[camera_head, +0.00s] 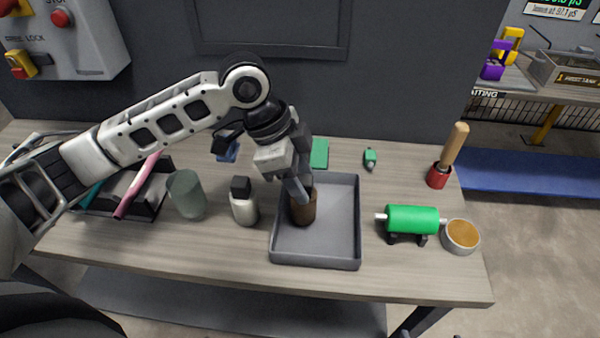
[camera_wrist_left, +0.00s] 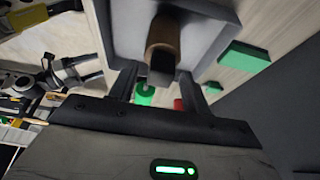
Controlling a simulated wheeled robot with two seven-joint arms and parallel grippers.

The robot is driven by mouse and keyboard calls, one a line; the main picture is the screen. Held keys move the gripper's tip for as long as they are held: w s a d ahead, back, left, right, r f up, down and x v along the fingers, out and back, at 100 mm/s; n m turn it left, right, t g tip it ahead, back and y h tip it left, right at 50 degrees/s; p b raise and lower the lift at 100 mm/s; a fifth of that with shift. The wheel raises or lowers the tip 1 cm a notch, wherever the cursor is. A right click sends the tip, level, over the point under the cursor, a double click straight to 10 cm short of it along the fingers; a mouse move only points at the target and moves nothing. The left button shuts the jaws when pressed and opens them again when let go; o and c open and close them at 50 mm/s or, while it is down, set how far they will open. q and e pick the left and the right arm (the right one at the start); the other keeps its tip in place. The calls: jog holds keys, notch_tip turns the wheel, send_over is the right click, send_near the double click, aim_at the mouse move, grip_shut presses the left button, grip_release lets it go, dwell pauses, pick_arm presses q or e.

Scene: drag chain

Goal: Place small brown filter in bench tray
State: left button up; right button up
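The small brown filter (camera_head: 303,210) stands roughly upright inside the grey bench tray (camera_head: 335,225), toward its left side. In the left wrist view the brown filter (camera_wrist_left: 162,35) shows with a dark end toward me, over the tray (camera_wrist_left: 128,30). My left gripper (camera_head: 299,190) points down at the filter's top. In the left wrist view its fingers (camera_wrist_left: 155,88) are spread apart, with gaps beside the filter's dark end, so it looks open. The fingers partly hide the filter's top in the head view. My right gripper is not in view.
Left of the tray stand a white bottle (camera_head: 244,205) with a dark cap and a greenish cup (camera_head: 186,194). Right of it are a green cylinder (camera_head: 412,219) on a stand, a bowl (camera_head: 460,236) and a wooden-handled tool (camera_head: 449,160). The tray's right half is clear.

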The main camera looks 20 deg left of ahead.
pick_arm(q)
jog(key=v, duration=1.2)
jog(key=shift+r+p, duration=0.2)
jog(key=shift+p, duration=0.2)
